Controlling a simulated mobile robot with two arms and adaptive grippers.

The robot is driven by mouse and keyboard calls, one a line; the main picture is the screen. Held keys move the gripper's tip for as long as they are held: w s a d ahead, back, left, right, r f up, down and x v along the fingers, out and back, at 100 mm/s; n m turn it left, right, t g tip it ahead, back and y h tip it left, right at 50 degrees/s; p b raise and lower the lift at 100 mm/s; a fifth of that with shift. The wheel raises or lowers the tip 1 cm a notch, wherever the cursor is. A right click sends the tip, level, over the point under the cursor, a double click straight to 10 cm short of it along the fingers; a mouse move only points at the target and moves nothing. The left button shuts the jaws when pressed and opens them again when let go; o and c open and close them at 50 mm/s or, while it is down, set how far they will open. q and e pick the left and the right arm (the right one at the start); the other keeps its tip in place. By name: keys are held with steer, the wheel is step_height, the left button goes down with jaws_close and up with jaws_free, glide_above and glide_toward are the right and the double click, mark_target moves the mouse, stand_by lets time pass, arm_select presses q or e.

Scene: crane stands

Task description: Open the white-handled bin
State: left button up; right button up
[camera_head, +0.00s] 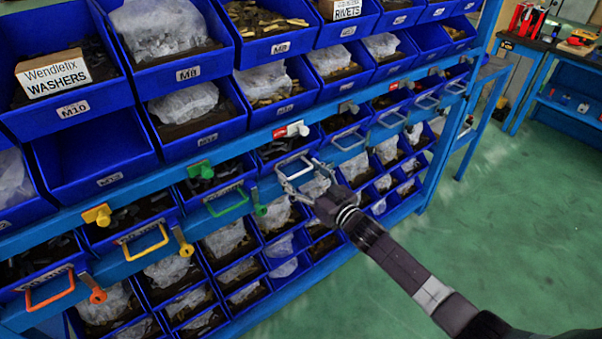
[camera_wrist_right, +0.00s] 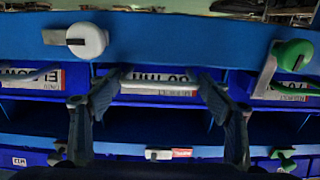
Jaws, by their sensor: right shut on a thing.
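The white-handled bin is a blue bin in the row under the upper rail. Its pale handle (camera_head: 292,166) shows at the middle of the head view, and in the wrist view the handle (camera_wrist_right: 155,76) spans between the two fingers. My right gripper (camera_head: 297,178) is at this handle, with its fingers at the handle's two sides; in the wrist view the gripper (camera_wrist_right: 158,92) is shut on it. The bin's label (camera_wrist_right: 160,88) is partly covered by the handle and fingers. My left gripper is out of view.
Bins with a green handle (camera_head: 228,203), a yellow handle (camera_head: 145,243) and an orange handle (camera_head: 50,292) lie to the left. More pale handles (camera_head: 350,138) continue right. A white round knob (camera_wrist_right: 88,40) is close by. The green floor (camera_head: 500,220) at right is clear.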

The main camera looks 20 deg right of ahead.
steer(key=shift+r, duration=0.1)
steer(key=c, duration=0.6)
steer(key=shift+s+d, duration=0.1)
steer(key=shift+s, duration=0.05)
steer(key=p+v, duration=0.7)
steer(key=v, duration=1.1)
steer(key=shift+s, duration=0.25)
steer(key=o, duration=1.7)
steer(key=shift+s, duration=0.1)
steer(key=v, duration=1.2)
